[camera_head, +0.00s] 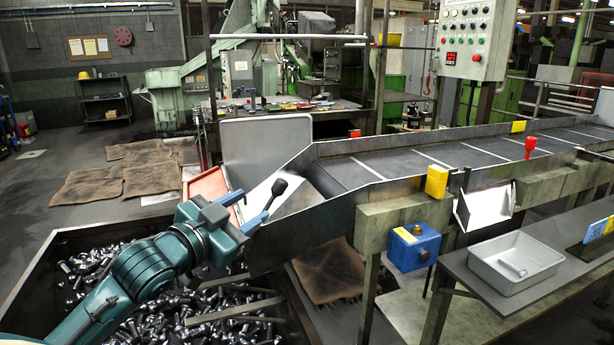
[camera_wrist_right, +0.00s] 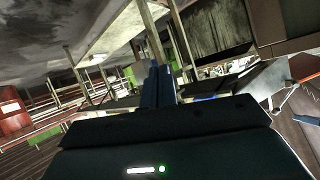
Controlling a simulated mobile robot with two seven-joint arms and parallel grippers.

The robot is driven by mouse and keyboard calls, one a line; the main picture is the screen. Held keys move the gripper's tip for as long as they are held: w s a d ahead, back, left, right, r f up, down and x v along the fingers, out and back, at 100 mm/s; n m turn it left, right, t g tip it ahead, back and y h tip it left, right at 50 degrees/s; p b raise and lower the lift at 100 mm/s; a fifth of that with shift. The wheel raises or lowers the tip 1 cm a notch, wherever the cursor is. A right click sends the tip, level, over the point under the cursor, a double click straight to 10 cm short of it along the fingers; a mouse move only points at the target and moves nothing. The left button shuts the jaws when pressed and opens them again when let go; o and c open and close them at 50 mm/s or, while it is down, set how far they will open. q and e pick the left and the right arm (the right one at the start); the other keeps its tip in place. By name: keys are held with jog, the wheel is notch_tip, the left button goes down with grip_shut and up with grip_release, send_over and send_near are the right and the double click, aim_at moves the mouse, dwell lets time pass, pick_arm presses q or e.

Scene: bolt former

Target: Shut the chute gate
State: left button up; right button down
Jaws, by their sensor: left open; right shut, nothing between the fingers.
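The chute (camera_head: 310,222) is the sloping metal end of the conveyor, above a bin of bolts. A pale grey panel with a rim (camera_head: 265,135) stands raised behind the chute; it looks like the gate, but I cannot tell for sure. A lever with a black knob (camera_head: 279,187) rises at the chute's lower end. My left gripper (camera_head: 254,204) is open, its blue fingers close to the lever's lower part; I cannot tell whether they touch it. My right gripper (camera_wrist_right: 158,85) shows only in the right wrist view, shut and empty.
The bolt bin (camera_head: 40,262) lies below my left arm. A blue box with a yellow button (camera_head: 413,247) hangs on the conveyor's side. A white tray (camera_head: 515,262) sits on a side table at the right. A red knob (camera_head: 530,145) stands on the conveyor's near edge.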

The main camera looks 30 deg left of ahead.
pick_arm(q)
jog(key=w+p, duration=0.1)
jog(key=w, duration=1.2)
jog(key=shift+d+r+p, duration=0.2)
jog(key=shift+d+p, duration=0.05)
jog(key=shift+p, duration=0.05)
jog(key=shift+s, duration=0.1)
grip_shut()
